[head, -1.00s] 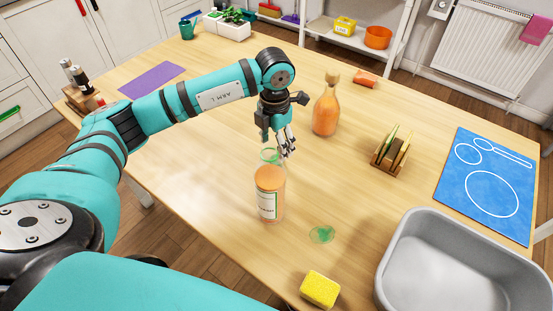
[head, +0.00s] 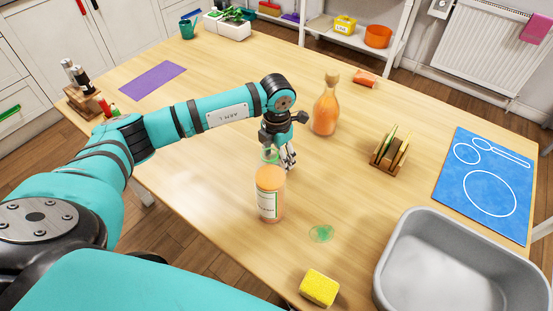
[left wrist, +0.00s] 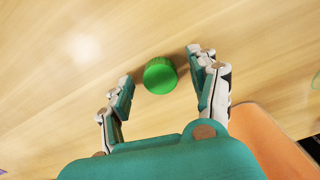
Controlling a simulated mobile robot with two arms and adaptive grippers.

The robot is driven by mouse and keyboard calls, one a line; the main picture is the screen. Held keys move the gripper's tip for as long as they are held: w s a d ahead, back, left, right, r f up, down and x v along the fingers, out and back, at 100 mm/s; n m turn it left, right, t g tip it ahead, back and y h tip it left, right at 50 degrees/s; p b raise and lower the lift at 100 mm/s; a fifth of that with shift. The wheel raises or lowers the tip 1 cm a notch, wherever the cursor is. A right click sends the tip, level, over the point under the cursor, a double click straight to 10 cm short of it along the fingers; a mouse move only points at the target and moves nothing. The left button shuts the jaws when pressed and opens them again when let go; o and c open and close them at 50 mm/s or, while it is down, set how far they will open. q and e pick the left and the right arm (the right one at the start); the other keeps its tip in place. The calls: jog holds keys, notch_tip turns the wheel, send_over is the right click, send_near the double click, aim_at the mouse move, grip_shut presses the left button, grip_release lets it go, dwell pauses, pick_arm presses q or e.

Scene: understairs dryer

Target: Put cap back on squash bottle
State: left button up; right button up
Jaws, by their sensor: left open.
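The squash bottle (head: 269,203), with orange contents and a white label, stands upright on the table. Its top overlaps my left gripper in the head view. My left gripper (head: 287,158) is low behind the bottle, fingers pointing down. In the left wrist view the round green cap (left wrist: 160,76) lies on the wood between the spread fingertips of the open gripper (left wrist: 163,75), with gaps on both sides. In the head view I cannot make out the cap clearly. Orange at the wrist view's lower right looks like the bottle (left wrist: 265,140). My right gripper is not in view.
A corked orange bottle (head: 326,110) stands behind the gripper, and a wooden rack (head: 390,152) is to its right. A green patch (head: 321,233), a yellow sponge (head: 319,288) and a grey basin (head: 395,260) are nearer.

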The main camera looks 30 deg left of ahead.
pick_arm(q)
jog(key=c, duration=0.8)
jog(key=shift+o, duration=0.2)
notch_tip(320, 180, up, 10)
jog(key=shift+b, duration=0.4)
